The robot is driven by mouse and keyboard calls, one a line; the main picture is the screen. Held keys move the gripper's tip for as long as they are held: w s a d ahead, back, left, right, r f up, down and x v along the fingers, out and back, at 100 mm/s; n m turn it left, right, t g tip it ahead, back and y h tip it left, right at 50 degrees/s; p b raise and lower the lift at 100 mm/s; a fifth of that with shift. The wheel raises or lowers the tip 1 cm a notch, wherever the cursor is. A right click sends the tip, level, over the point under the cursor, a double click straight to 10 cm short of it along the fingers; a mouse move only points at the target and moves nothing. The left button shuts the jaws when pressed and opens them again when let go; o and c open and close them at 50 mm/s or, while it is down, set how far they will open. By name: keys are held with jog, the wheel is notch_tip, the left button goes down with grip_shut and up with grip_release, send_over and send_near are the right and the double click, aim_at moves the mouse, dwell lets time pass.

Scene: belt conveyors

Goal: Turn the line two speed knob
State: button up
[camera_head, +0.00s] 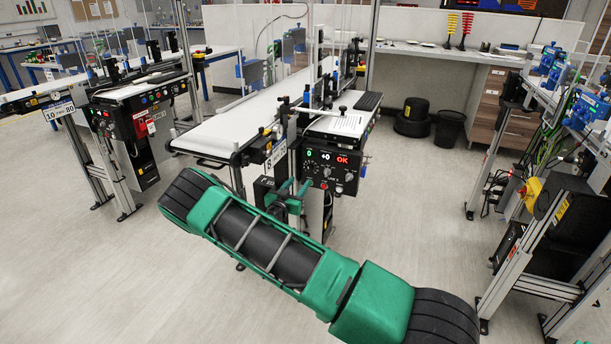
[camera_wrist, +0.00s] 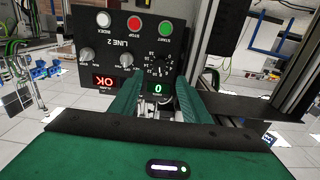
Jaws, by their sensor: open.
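The line two control panel (camera_head: 333,160) stands at the front end of the middle conveyor. In the wrist view the black panel, marked LINE 2 (camera_wrist: 112,41), appears upside down. A knob with a numbered scale (camera_wrist: 160,67) shows just beyond and between my fingertips; I take it for the speed knob. A green "0" display (camera_wrist: 157,88) shows between the fingers. My gripper (camera_wrist: 160,78) is open, with one green finger either side of the knob's line; contact cannot be told. In the head view my gripper (camera_head: 294,188) is at the panel's lower left and hides part of it.
White, red (camera_wrist: 134,23) and green buttons line the panel's other edge. Another conveyor (camera_head: 140,88) stands left, a workbench frame (camera_head: 530,225) right. Floor between is clear.

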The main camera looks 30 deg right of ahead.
aim_at(308, 170)
jog(key=x, duration=0.9)
jog(key=shift+w+d, duration=0.1)
jog(key=c, duration=1)
